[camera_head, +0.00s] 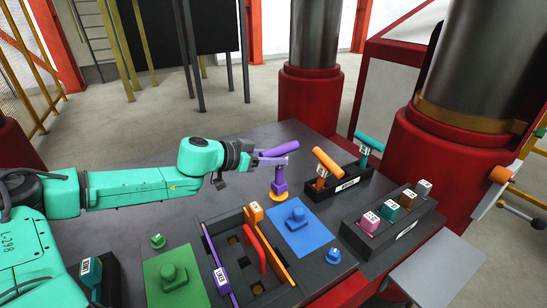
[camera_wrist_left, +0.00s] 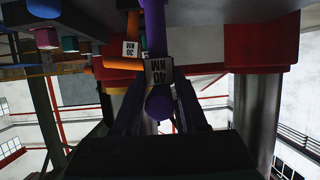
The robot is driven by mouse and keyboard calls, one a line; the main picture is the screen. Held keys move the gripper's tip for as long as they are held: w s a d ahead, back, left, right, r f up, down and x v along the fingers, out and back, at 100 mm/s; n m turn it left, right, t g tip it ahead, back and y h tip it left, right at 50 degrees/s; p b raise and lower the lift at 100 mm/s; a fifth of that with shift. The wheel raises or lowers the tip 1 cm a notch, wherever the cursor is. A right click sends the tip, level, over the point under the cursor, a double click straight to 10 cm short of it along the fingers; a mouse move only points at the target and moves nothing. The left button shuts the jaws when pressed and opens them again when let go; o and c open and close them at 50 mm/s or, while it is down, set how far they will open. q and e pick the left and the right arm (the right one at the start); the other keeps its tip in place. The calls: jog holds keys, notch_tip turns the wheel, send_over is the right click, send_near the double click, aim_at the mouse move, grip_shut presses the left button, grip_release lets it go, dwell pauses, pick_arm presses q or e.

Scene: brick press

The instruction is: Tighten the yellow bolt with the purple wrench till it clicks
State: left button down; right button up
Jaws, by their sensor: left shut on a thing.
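The purple wrench (camera_head: 279,183) stands upright with its socket end down on the yellow bolt (camera_head: 278,197), of which only a yellow rim shows at the table top. My left gripper (camera_head: 262,160) is shut on the wrench's upper part, near its purple handle (camera_head: 281,148). In the left wrist view the wrench (camera_wrist_left: 159,104) lies between my two dark fingers, with a white "40 NM" label (camera_wrist_left: 159,71) facing the camera. The wrench's contact with the bolt is mostly hidden. My right gripper is not in view.
An orange wrench (camera_head: 327,160) and a teal wrench (camera_head: 369,142) stand in a black rack (camera_head: 345,184) to the right. A blue plate (camera_head: 317,238), a green plate (camera_head: 160,291) and a tray with upright coloured panels (camera_head: 265,247) lie in front. Behind the wrench, the table is clear.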

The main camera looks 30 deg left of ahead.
pick_arm(q)
jog(key=shift+f+b, duration=0.7)
jog(key=shift+f, duration=0.05)
dwell(0.4)
jog(key=shift+w+a+f+m+g+h+b, duration=0.15)
jog(key=shift+m+g+h+b, duration=0.7)
jog(key=shift+b, duration=1.15)
jog(key=shift+m+h, duration=0.35)
jog(key=shift+r, duration=0.2)
